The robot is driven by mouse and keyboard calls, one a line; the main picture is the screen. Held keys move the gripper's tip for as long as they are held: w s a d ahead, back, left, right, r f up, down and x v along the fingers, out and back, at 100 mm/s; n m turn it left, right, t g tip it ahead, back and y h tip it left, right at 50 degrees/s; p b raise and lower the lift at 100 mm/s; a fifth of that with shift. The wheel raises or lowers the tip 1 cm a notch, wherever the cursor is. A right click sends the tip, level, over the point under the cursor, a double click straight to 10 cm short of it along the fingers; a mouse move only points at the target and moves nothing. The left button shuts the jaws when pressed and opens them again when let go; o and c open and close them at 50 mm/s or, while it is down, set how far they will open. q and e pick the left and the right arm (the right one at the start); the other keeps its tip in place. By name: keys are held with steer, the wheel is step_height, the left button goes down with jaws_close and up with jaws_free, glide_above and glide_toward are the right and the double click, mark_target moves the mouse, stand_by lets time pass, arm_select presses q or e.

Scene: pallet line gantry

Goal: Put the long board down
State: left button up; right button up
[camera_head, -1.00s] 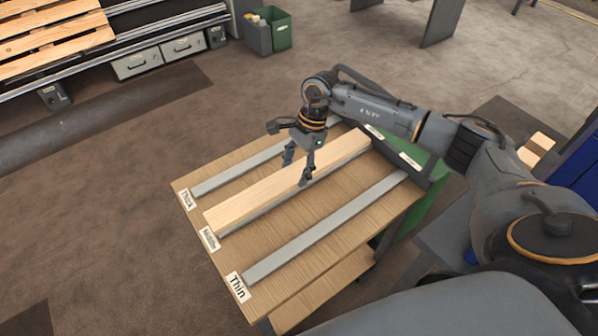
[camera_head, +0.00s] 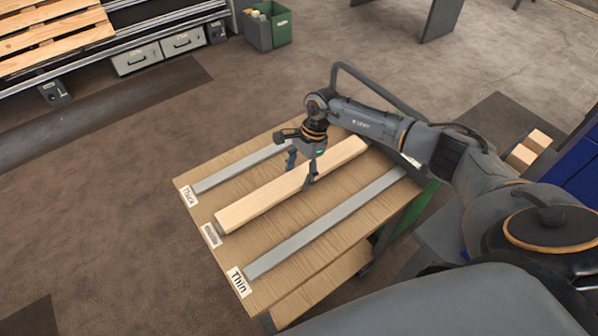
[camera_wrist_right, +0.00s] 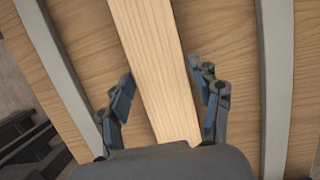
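The long board (camera_head: 265,195), pale wood, lies lengthwise along the middle rail of the wooden table (camera_head: 285,295), the rail labelled Medium. The rail's grey end (camera_head: 218,229) shows past the board's near end. My right gripper (camera_head: 301,180) points down over the board, with one finger on each side. In the right wrist view my right gripper (camera_wrist_right: 160,68) is open, its fingers a little clear of the edges of the board (camera_wrist_right: 155,65). The left gripper is in no view.
A grey rail labelled Thin (camera_head: 320,225) and one labelled Thick (camera_head: 240,167) run parallel on either side, both bare. A green bin (camera_head: 272,25) and a slatted pallet (camera_head: 50,35) stand in the back. Floor left of the table is clear.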

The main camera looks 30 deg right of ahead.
steer(key=shift+o, duration=0.6)
steer(key=shift+r, duration=0.2)
steer(key=shift+w+d+r, duration=0.1)
steer(key=shift+d+r, duration=0.05)
steer(key=shift+r, duration=0.2)
steer(key=b+v, duration=0.2)
steer(key=v, duration=0.9)
